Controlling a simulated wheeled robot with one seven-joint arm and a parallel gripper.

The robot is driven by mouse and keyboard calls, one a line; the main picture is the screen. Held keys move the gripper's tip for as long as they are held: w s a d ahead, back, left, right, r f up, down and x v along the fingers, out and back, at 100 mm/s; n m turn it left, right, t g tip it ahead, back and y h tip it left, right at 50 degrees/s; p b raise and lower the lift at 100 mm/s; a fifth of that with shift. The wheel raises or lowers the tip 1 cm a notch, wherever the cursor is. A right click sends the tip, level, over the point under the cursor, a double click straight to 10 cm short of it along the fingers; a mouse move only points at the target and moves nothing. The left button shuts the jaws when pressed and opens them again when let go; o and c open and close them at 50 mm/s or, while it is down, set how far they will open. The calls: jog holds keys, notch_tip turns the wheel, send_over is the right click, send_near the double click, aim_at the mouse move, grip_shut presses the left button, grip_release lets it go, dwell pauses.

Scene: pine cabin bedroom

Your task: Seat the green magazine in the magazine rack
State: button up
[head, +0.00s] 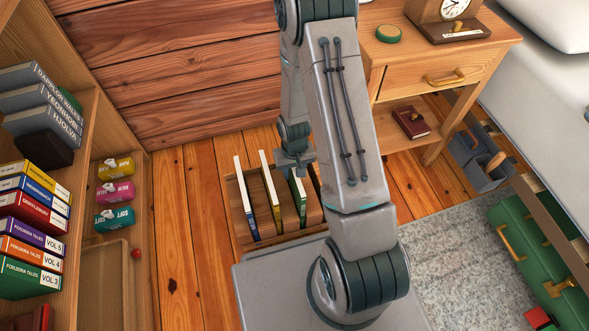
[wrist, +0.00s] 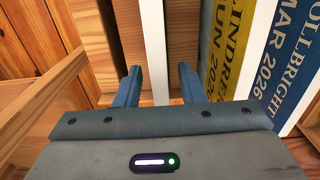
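The green magazine (head: 299,197) stands in the right part of the wooden magazine rack (head: 239,222), partly hidden by my arm in the head view.
A yellow magazine (head: 271,192) and a blue magazine (head: 248,205) stand left of it in the rack. A bookshelf (head: 84,122) is at left. A nightstand (head: 410,80) is at right, with a green case (head: 530,250) nearby. Wooden floor (head: 185,215) left of the rack is clear.

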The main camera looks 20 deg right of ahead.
jog(key=shift+r, duration=0.1)
jog(key=s+r+p, duration=0.3)
jog(key=r, duration=1.1)
jog(key=s+r+p, duration=0.2)
jog(key=r+p, duration=0.1)
jog(key=r, duration=1.1)
jog(key=s+r+t, duration=0.1)
jog(key=s+r, duration=0.7)
jog(key=shift+s+a, duration=0.15)
jog(key=shift+s, duration=0.25)
notch_tip(320, 180, up, 36)
jog(key=t+p, duration=0.1)
jog(key=p, duration=3.1)
jog(key=shift+f+t, duration=0.2)
jog(key=shift+t, duration=0.2)
